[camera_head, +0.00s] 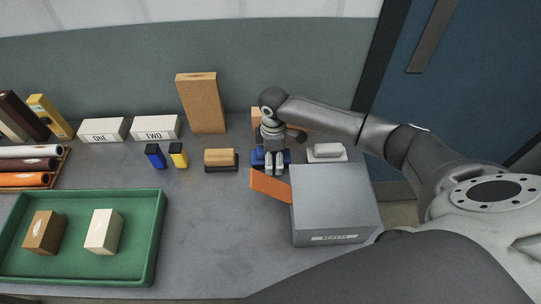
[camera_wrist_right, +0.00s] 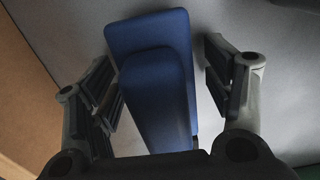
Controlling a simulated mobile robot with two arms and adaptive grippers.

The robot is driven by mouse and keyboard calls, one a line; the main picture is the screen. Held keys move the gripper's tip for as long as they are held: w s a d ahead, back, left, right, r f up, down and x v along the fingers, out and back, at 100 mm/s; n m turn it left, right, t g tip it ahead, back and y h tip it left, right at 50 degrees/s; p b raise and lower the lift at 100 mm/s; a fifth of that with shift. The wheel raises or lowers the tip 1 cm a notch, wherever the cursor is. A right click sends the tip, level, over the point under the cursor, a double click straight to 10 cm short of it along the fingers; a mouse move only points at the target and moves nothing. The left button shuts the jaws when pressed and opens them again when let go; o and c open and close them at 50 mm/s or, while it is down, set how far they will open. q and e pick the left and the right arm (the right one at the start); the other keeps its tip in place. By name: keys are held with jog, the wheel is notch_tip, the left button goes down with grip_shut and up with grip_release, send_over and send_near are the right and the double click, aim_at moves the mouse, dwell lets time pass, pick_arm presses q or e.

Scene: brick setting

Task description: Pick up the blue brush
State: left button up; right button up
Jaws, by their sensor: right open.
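The blue brush (camera_head: 257,157) lies on the grey table, partly hidden behind my right gripper (camera_head: 274,166) in the head view. In the right wrist view the blue brush (camera_wrist_right: 155,85) shows as a wide blue base with a narrower blue handle on top. My right gripper (camera_wrist_right: 160,75) is open, with one finger on each side of the brush and a visible gap on both sides. My left gripper is in neither view.
A wooden brush (camera_head: 220,157) is to the left and a white block on a tray (camera_head: 327,152) to the right. A green tray (camera_head: 158,225) holds two bricks.

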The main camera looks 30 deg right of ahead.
jog(key=shift+r, duration=0.1)
jog(key=c, duration=1.2)
notch_tip(320, 180, up, 10)
jog(key=shift+b, duration=0.6)
